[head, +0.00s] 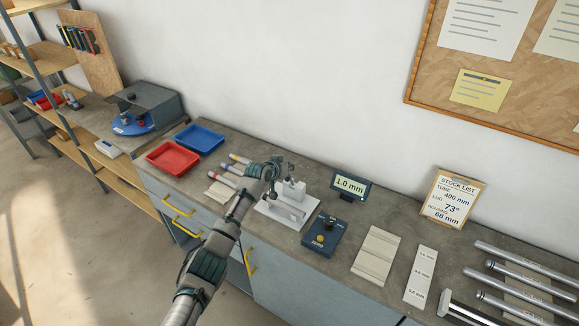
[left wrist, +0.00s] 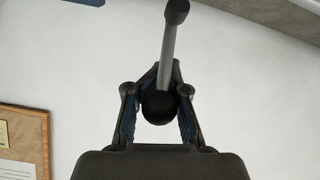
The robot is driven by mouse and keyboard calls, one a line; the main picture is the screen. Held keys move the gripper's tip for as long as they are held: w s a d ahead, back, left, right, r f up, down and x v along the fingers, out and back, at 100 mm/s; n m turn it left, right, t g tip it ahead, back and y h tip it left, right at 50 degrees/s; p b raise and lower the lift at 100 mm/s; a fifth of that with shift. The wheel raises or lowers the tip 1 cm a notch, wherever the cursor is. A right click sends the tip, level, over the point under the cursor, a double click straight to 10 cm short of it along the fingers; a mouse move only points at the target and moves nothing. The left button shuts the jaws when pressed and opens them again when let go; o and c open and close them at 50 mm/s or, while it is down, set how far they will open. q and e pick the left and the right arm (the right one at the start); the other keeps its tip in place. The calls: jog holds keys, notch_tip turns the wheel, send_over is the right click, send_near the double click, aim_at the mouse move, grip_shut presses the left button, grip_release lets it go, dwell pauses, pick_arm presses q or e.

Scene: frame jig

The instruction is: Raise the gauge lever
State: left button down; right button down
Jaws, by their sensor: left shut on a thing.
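The gauge (head: 294,190) stands on a white base plate on the workbench, with a pale block on it. My left gripper (head: 279,164) is at the top of the gauge and hides part of it. In the left wrist view my left gripper (left wrist: 160,108) is shut on the black ball knob of the gauge lever (left wrist: 168,50). The lever's grey rod runs up from the knob to a dark rounded end. A small display (head: 350,186) behind the gauge reads 1.0 mm. My right gripper is not in view.
A dark blue box with a yellow knob (head: 323,234) stands right of the gauge. Red (head: 173,158) and blue (head: 199,138) trays and several colour-capped tubes are to the left. Pale plates, metal tubes and a stock list clipboard (head: 452,198) are to the right.

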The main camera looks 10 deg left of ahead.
pick_arm(q)
jog(key=shift+r, duration=0.2)
dwell(0.5)
jog(key=c, duration=1.2)
grip_release()
jog(key=shift+s+a, duration=0.1)
jog(key=shift+s, duration=0.1)
jog(key=shift+f, duration=0.1)
jog(key=v, duration=1.2)
